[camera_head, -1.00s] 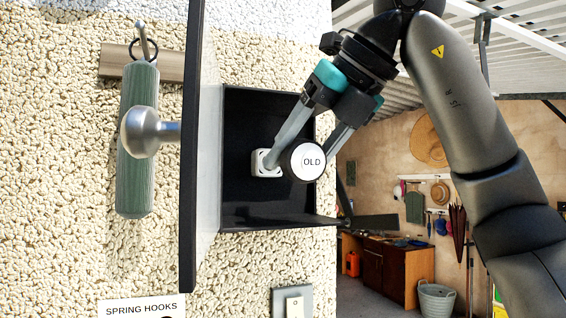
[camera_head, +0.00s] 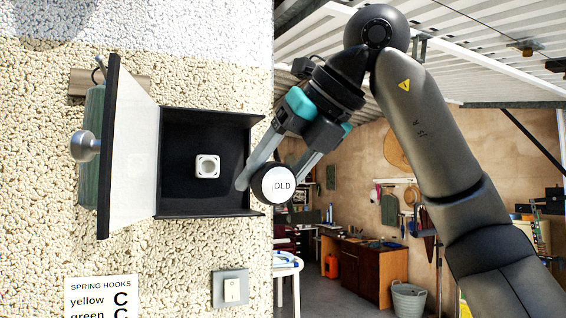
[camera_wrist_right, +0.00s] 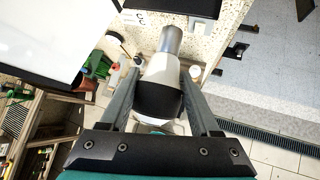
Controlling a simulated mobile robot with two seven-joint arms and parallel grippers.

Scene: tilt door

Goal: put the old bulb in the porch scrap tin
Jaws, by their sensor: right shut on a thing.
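The old bulb (camera_head: 283,187) shows a round white end marked "OLD" with a black rim. My right gripper (camera_head: 268,178) is shut on it, in front of the right edge of the open wall box. In the right wrist view the bulb (camera_wrist_right: 162,82) sits between the fingers, with a pale body, black band and silver metal end pointing away. The white square socket (camera_head: 207,166) at the back of the box is bare. I cannot pick out a scrap tin in these frames. My left gripper is not in view.
The black box (camera_head: 205,207) is on the rough wall, its door (camera_head: 118,150) open to the left with a metal knob. A SPRING HOOKS sign (camera_head: 100,297) and a switch (camera_head: 231,288) are below. A garage with a workbench (camera_head: 370,265) and basket (camera_head: 409,298) opens at right.

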